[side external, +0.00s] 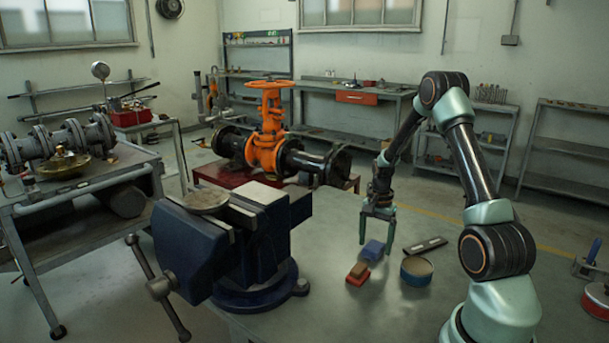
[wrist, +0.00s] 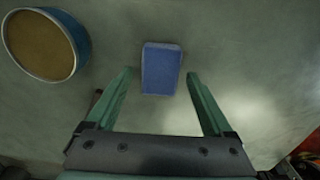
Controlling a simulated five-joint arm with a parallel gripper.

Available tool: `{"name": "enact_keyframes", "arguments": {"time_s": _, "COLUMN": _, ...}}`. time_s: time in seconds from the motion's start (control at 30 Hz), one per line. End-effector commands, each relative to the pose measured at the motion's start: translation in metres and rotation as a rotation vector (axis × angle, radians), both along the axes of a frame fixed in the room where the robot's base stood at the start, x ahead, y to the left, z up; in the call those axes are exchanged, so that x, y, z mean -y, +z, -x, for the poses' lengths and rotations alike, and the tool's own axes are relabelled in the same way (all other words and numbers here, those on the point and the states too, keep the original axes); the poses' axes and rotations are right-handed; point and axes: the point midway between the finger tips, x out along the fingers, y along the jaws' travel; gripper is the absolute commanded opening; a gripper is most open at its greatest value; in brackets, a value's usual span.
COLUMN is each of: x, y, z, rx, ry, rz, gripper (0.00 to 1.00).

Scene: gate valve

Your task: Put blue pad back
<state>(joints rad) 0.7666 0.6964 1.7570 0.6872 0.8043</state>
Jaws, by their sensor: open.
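The blue pad (side external: 373,249) lies on the grey-green workbench top. In the wrist view the blue pad (wrist: 161,69) sits ahead of and between the two green fingers, nearer the left fingertip, with nothing gripping it. My gripper (side external: 377,241) points down over the bench close to the blue pad; it is open and empty. In the wrist view my gripper (wrist: 160,75) shows both fingers spread wider than the pad. A red pad with a brown block (side external: 358,271) on it lies left of and in front of the blue pad.
A round blue tin (side external: 416,271) with a tan top stands right of the pad; it also shows in the wrist view (wrist: 83,40). A dark flat bar (side external: 425,245) lies behind the tin. A large blue vise (side external: 245,245) stands at the left. The bench behind the pad looks clear.

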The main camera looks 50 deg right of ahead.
Motion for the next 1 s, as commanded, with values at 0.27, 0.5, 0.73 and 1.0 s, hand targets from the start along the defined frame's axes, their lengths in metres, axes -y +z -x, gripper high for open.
{"name": "enact_keyframes", "arguments": {"time_s": 0.27, "x": 0.001, "y": 0.048, "z": -0.001, "rx": 0.005, "ry": 0.000, "rz": 0.005, "gripper": 0.86}}
{"name": "enact_keyframes", "arguments": {"time_s": 0.5, "x": 0.000, "y": 0.094, "z": 0.000, "rx": 0.003, "ry": 0.000, "rz": 0.003, "gripper": 0.86}}
{"name": "enact_keyframes", "arguments": {"time_s": 0.73, "x": 0.000, "y": 0.117, "z": 0.000, "rx": 0.002, "ry": 0.002, "rz": 0.001, "gripper": 0.86}}
{"name": "enact_keyframes", "arguments": {"time_s": 1.0, "x": -0.054, "y": 0.159, "z": -0.020, "rx": 0.061, "ry": 0.250, "rz": 0.058, "gripper": 0.86}}
